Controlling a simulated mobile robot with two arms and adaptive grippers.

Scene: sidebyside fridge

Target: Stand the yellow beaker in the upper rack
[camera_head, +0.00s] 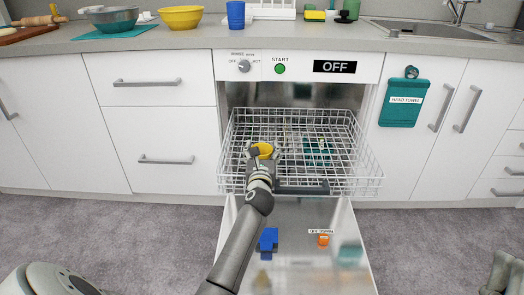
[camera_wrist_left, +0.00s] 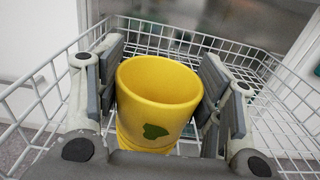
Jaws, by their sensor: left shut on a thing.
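The yellow beaker (camera_head: 264,150) is between the fingers of my left gripper (camera_head: 262,154), which is shut on it. In the left wrist view the beaker (camera_wrist_left: 158,90) is open at the top, with a green mark on its side, and a finger is on each side. The upper rack (camera_head: 366,176) is a white wire basket pulled out of the dishwasher. The beaker is within the rack's outline; whether its base touches the wires is hidden. A dark part at the bottom right corner seems to be my right gripper (camera_head: 505,275); its fingers are unclear.
The open dishwasher door (camera_head: 345,225) lies below the rack, with a blue item (camera_head: 268,239) and an orange item (camera_head: 323,240) showing there. A teal thing (camera_head: 317,147) shows at the rack's right half. The counter above holds bowls and a blue cup (camera_head: 236,14).

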